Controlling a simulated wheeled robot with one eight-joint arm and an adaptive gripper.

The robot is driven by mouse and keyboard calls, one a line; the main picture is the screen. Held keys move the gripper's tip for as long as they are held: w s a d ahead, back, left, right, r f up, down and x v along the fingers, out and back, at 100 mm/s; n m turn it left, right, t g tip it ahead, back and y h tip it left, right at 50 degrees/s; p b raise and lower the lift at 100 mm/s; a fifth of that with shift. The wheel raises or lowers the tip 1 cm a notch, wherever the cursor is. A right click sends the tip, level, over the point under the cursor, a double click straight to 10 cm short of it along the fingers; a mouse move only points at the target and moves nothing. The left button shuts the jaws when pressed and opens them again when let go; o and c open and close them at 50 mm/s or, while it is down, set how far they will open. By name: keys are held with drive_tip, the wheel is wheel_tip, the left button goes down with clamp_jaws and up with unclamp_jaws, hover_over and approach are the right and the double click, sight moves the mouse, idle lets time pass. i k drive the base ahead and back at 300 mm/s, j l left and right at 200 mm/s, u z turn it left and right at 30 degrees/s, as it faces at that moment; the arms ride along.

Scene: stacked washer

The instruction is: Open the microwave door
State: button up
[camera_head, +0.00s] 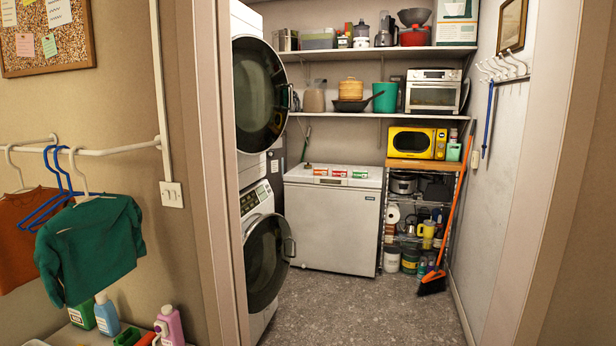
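A yellow microwave (416,142) stands on the wooden top of a small rack at the back right of the room. Its dark door window (409,143) faces me and the door looks shut. Its control strip is at the right of its front. My gripper is not in view, and no part of my arm shows.
A doorway frame (209,150) stands between me and the room. Stacked washers (263,100) with round doors standing out line the left. A white chest freezer (336,218) is left of the rack (410,167). An orange broom (455,205) leans at the rack's right. The floor (360,308) ahead is clear.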

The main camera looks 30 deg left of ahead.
sight(417, 144)
drive_tip(key=i+j+u, duration=0.2)
drive_tip(key=u, duration=0.15)
drive_tip(key=i+j+u, duration=0.1)
drive_tip(key=i+u, duration=0.25)
drive_tip(key=i+l+u, duration=0.1)
drive_tip(key=i+u, duration=0.25)
drive_tip(key=i, duration=2.4)
